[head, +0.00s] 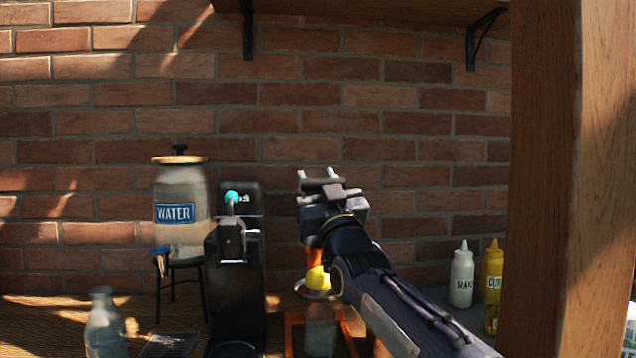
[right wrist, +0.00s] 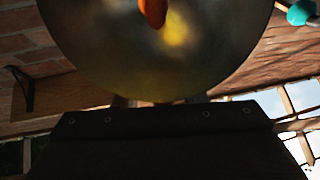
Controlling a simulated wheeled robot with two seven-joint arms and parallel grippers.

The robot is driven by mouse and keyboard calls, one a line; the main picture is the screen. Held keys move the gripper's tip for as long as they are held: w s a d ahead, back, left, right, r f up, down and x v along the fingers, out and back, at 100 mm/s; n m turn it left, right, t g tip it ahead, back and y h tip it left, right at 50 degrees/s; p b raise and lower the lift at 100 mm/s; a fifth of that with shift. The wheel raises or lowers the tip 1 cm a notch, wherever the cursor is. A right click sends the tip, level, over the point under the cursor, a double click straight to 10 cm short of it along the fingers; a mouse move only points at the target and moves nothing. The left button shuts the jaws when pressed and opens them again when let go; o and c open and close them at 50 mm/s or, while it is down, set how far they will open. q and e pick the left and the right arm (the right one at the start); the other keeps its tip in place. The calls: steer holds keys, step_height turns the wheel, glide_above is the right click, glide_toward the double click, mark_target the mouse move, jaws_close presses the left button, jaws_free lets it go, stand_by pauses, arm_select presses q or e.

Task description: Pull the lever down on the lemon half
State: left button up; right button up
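A dark upright press (head: 235,275) stands left of centre in the head view. Its lever ends in a teal knob (head: 232,197), which points up; the knob also shows at the upper right of the right wrist view (right wrist: 302,12). A yellow lemon piece (head: 318,278) sits in a round dish, partly hidden by my right wrist. My right gripper (head: 324,186) is raised to the right of the knob, apart from it. Its fingers look spread and empty. My left gripper is not in view.
A water dispenser (head: 181,212) on a black stand and a glass bottle (head: 105,325) are to the left. An orange frame (head: 293,328) stands below my right wrist. Sauce bottles (head: 462,277) and a wooden post (head: 545,180) are to the right. A brick wall is behind.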

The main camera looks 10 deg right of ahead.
steer(key=b+v, duration=0.2)
steer(key=v, duration=0.5)
steer(key=shift+s+d, duration=0.1)
steer(key=shift+d, duration=0.05)
steer(key=s+d+f+b, duration=0.1)
steer(key=s+f+b, duration=0.3)
steer(key=f+b, duration=0.4)
steer(key=shift+s+d+f, duration=0.2)
steer(key=shift+d+f, duration=0.1)
steer(key=shift+d, duration=0.05)
stand_by(0.6)
